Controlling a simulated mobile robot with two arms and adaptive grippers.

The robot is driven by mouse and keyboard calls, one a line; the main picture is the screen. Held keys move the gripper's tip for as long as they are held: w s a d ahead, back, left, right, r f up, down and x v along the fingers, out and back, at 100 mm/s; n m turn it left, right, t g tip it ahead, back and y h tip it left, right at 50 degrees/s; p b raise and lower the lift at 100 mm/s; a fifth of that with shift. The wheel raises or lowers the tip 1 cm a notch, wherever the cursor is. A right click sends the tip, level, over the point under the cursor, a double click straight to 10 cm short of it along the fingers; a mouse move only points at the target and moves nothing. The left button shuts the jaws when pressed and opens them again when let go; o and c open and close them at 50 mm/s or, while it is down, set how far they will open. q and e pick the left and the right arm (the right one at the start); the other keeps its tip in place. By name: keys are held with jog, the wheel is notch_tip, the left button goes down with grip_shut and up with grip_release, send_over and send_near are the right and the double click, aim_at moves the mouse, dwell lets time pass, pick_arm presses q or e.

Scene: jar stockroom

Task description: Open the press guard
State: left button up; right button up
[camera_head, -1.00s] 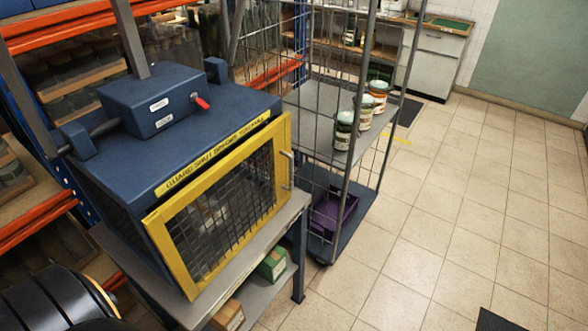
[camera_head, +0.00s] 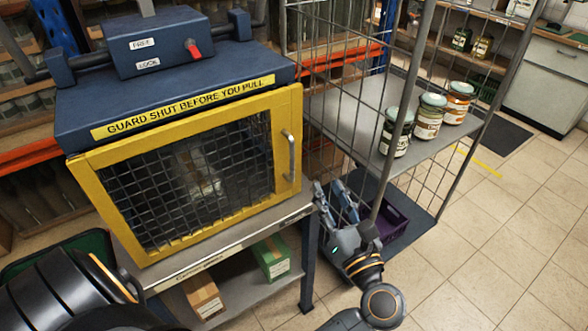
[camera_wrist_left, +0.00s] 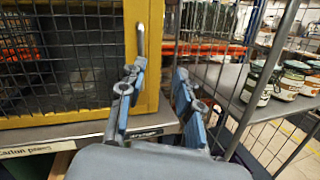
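The press guard (camera_head: 180,184) is a yellow-framed wire-mesh door on the front of the blue press (camera_head: 70,118). It is closed. Its upright grey handle (camera_head: 290,157) is at the door's right side and also shows in the left wrist view (camera_wrist_left: 141,39). A red lever (camera_head: 193,48) sits on the press's top box, tilted upward beside the FREE and LOCK labels. My left gripper (camera_head: 327,184) is open and empty, below and right of the handle, not touching it. In the left wrist view its fingers (camera_wrist_left: 158,70) stand apart, with the handle above the left finger. My right gripper is not visible.
The press stands on a grey table (camera_head: 230,233) with a green box (camera_head: 271,257) and a brown box (camera_head: 203,296) beneath. A wire cage trolley (camera_head: 345,110) stands close on the right, bearing several jars (camera_head: 429,117) and a purple crate (camera_head: 395,222). Floor is free at lower right.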

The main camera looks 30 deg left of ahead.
aim_at(293, 159)
pick_arm(q)
jog(key=w+a+n+p, duration=0.1)
jog(key=a, duration=0.3)
jog(key=w+a+n+g+p, duration=0.1)
jog(key=w+a, duration=0.1)
jog(key=a, duration=0.1)
jog(key=w+a+n+g+p, duration=0.1)
jog(key=a, duration=0.3)
jog(key=shift+w+a+r+n+h, duration=0.15)
jog(key=shift+w+a+n+h, duration=0.15)
jog(key=shift+w+a, duration=0.25)
jog(key=shift+a, duration=0.2)
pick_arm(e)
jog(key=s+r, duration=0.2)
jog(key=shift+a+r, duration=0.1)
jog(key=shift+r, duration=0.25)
pick_arm(q)
grip_shut()
